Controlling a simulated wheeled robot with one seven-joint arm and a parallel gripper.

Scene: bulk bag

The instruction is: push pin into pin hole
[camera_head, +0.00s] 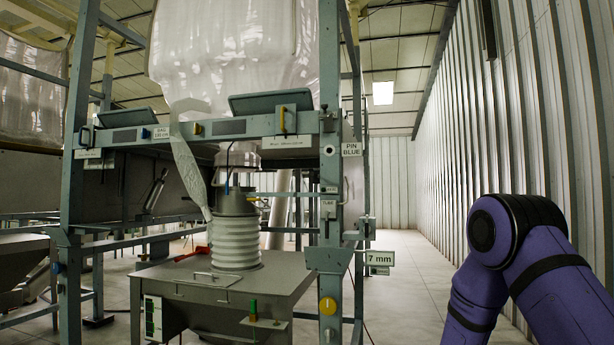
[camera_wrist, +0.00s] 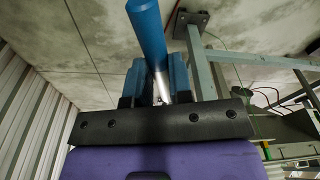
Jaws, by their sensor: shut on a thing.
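In the wrist view, my gripper (camera_wrist: 158,82) is shut on the pin. The pin (camera_wrist: 149,32) has a thick blue handle, with its bare metal shaft between the two blue-tipped fingers. In the head view, a label reading PIN BLUE (camera_head: 351,149) is on the frame's right post. A small round pale-and-dark spot beside it on the post looks like the pin hole (camera_head: 329,150). My gripper and the pin are outside the head view.
The steel frame (camera_head: 330,70) carries a bulk bag (camera_head: 235,50) above a grey bellows spout (camera_head: 236,235) and metal table (camera_head: 215,285). A 7 mm sign (camera_head: 379,258) juts from the post. A corrugated wall (camera_head: 530,120) lies right, with clear floor between (camera_head: 410,270).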

